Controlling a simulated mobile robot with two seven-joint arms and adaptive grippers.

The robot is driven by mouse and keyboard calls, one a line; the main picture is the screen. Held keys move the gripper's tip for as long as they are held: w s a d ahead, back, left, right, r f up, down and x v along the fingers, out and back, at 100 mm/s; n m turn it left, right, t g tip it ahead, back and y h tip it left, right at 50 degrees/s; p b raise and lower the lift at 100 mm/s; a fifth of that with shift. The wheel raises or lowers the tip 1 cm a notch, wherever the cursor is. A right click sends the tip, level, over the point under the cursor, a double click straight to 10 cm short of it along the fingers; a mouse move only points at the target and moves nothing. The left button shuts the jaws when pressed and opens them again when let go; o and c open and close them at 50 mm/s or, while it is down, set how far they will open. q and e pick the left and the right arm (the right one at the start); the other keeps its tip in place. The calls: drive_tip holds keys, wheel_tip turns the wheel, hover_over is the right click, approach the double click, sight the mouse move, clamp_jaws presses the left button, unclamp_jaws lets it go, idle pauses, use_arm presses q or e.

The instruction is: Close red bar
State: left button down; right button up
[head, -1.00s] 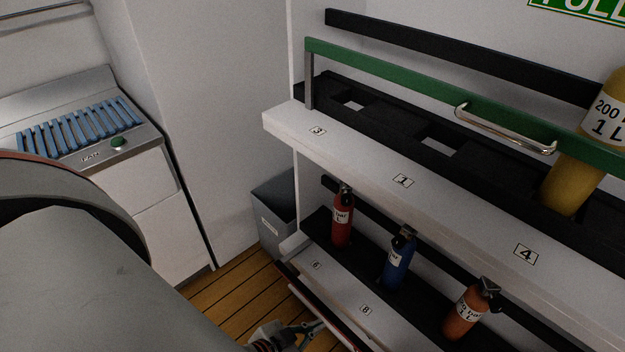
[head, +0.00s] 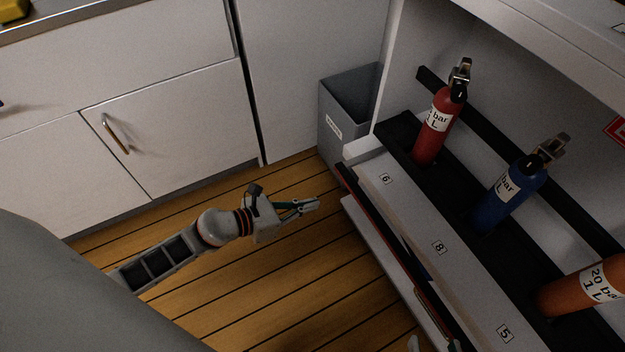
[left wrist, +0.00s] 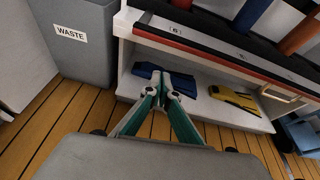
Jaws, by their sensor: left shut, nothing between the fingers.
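The red bar (head: 385,238) hangs low along the front edge of the lower shelf, running from beside the bin toward the bottom of the head view. In the left wrist view the red bar (left wrist: 190,45) crosses as a red strip below the shelf front, with a metal handle (left wrist: 277,95) at right. My left gripper (head: 312,203) is shut and empty over the wooden floor, left of the bar's far end and apart from it. In the left wrist view its fingertips (left wrist: 165,85) show in front of the open space below the bar. My right gripper is not seen.
Red (head: 438,125), blue (head: 508,195) and orange (head: 585,290) cylinders stand on the lower shelf. A grey waste bin (head: 345,115) stands at its far end. Blue (left wrist: 165,78) and yellow (left wrist: 235,98) items lie below the shelf. Wooden floor (head: 290,265) is clear between cabinets and shelf.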

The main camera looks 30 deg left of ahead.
use_arm(q)
drive_tip(key=w+d+f+m+b, duration=0.1)
drive_tip(key=w+d+f+b, duration=0.1)
drive_tip(key=w+d+f, duration=0.4)
drive_tip(key=shift+w+a+r+p, duration=0.25)
drive_tip(key=shift+w+r+p, duration=0.05)
drive_tip(key=shift+r, duration=0.6)
drive_tip(key=shift+w+a+r+p, duration=0.25)
drive_tip(key=shift+r+p, duration=0.05)
drive_tip(key=shift+r, duration=0.55)
drive_tip(key=shift+w+a+r+p, duration=0.25)
drive_tip(key=shift+w+r+p, duration=0.05)
drive_tip(key=shift+r, duration=0.6)
use_arm(e)
drive_tip(key=shift+a, duration=0.3)
